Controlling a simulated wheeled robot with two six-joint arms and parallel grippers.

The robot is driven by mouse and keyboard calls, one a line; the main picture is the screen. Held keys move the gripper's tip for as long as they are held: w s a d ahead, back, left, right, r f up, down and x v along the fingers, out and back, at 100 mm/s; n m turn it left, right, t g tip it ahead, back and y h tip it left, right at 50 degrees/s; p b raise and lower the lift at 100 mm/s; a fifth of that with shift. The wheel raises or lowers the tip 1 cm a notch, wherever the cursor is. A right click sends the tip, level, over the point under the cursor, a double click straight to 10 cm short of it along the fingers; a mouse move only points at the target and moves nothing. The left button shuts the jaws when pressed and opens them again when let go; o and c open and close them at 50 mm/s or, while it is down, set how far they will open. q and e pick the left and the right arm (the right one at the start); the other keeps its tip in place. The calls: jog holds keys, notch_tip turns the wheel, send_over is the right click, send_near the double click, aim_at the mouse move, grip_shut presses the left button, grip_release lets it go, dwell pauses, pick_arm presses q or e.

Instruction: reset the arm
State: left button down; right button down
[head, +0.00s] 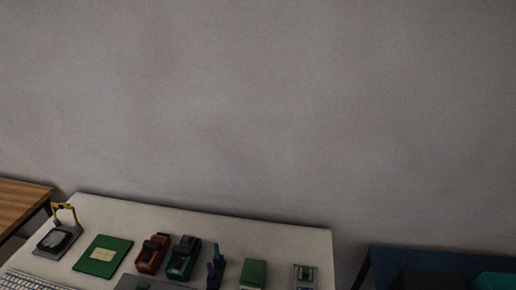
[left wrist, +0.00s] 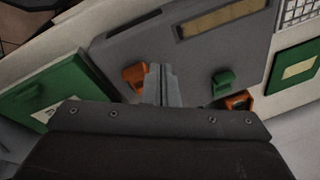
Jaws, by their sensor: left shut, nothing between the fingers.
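In the left wrist view my left gripper (left wrist: 161,85) has its two grey fingers together and nothing between them. It is over a grey device (left wrist: 120,45) with a yellowish strip. An orange block (left wrist: 136,76) shows beside the fingertips at the left, and a green block (left wrist: 224,82) is on the device to the right. I cannot tell whether the fingers touch anything. Neither gripper shows in the head view, which shows mostly the wall. My right gripper is in no frame.
The white table (head: 200,210) holds a magnifier-like stand (head: 60,233), a green book-like item (head: 103,256), an orange tool (head: 153,252), a teal tool (head: 183,257) and a green box (head: 254,273). A wooden surface (head: 20,200) is at left. A dark blue surface (head: 420,260) is at right.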

pick_arm(q)
jog(key=s+r+n+t+y, duration=0.1)
jog(key=s+r+n, duration=0.6)
jog(key=s, duration=0.5)
notch_tip(320, 180, down, 29)
jog(key=a+g+b, duration=0.1)
jog(key=a+b, duration=0.1)
jog(key=b, duration=0.3)
jog(key=s+f+b, duration=0.2)
jog(key=s+f, duration=0.5)
jog(key=f, duration=0.3)
jog(key=s+d+f+g+b, duration=0.1)
jog(key=s+f+b, duration=0.1)
jog(key=s+f, duration=0.6)
notch_tip(320, 180, down, 3)
jog(key=shift+s+f+h, duration=0.1)
jog(key=shift+s+h, duration=0.1)
jog(key=shift+h, duration=0.2)
jog(key=shift+d, duration=0.1)
